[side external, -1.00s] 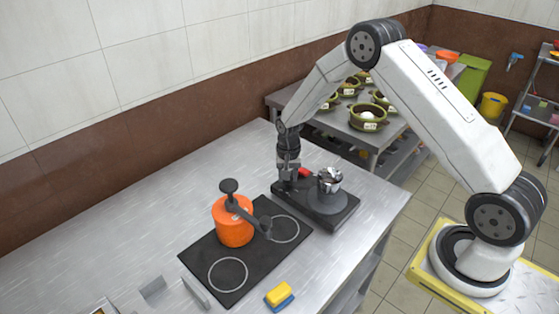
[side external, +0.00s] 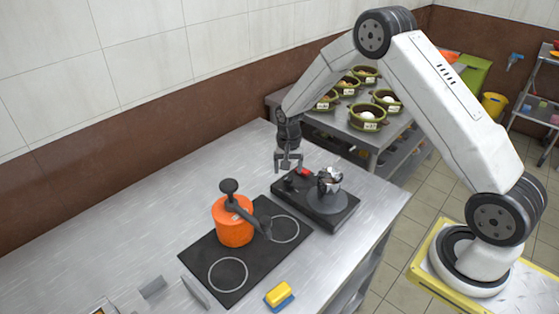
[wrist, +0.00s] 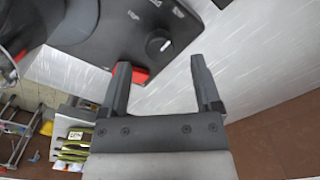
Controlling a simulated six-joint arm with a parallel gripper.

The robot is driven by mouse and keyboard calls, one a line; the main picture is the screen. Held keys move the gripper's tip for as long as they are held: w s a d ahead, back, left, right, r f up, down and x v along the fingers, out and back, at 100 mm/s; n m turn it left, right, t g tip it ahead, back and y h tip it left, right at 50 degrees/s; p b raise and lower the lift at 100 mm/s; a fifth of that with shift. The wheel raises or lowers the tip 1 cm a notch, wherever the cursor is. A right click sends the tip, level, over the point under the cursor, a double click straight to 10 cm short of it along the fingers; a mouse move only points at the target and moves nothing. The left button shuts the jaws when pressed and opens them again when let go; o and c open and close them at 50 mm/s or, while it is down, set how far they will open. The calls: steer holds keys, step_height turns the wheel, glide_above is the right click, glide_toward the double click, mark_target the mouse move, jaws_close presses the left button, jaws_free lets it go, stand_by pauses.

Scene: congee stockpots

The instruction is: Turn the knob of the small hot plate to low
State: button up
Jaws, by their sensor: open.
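The small hot plate (side external: 335,222) is a black slab with a round grey burner, on the steel table. Its dark round knob (side external: 289,184) is at the slab's left end, and also shows in the wrist view (wrist: 157,45) with a pale mark. The setting is too small to read. A small steel pot (side external: 329,180) sits on the burner. My gripper (side external: 288,169) is open and empty above the knob end, apart from the knob. In the wrist view its fingers (wrist: 159,62) are spread, with the knob beyond the gap between their tips.
A red part (side external: 304,171) lies close to the gripper, partly behind one finger in the wrist view (wrist: 141,76). A larger two-ring hob (side external: 205,258) holds an orange pot (side external: 234,228). A yellow-and-blue sponge (side external: 279,294) lies in front. The table behind the hob is clear.

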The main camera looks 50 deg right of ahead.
mark_target(288, 178)
steer(key=shift+r, duration=2.3)
steer(key=shift+s, duration=0.1)
steer(key=shift+s+a+r, duration=0.15)
steer(key=shift+a+r, duration=0.05)
steer(key=shift+r, duration=0.1)
steer(key=s+a+r+n+t, duration=0.1)
steer(key=s+a+r+n, duration=0.1)
steer(key=s, duration=0.4)
steer(key=s+a+r+n, duration=0.3)
steer(key=s+n, duration=0.1)
steer(key=s, duration=0.3)
steer(key=s+a+r+n+t, duration=0.1)
steer(key=s+a+r+n, duration=0.1)
steer(key=s, duration=0.5)
steer(key=shift+s+a+r+n+t, duration=0.2)
steer(key=shift+a+n+t, duration=0.1)
steer(key=shift+a+n, duration=0.3)
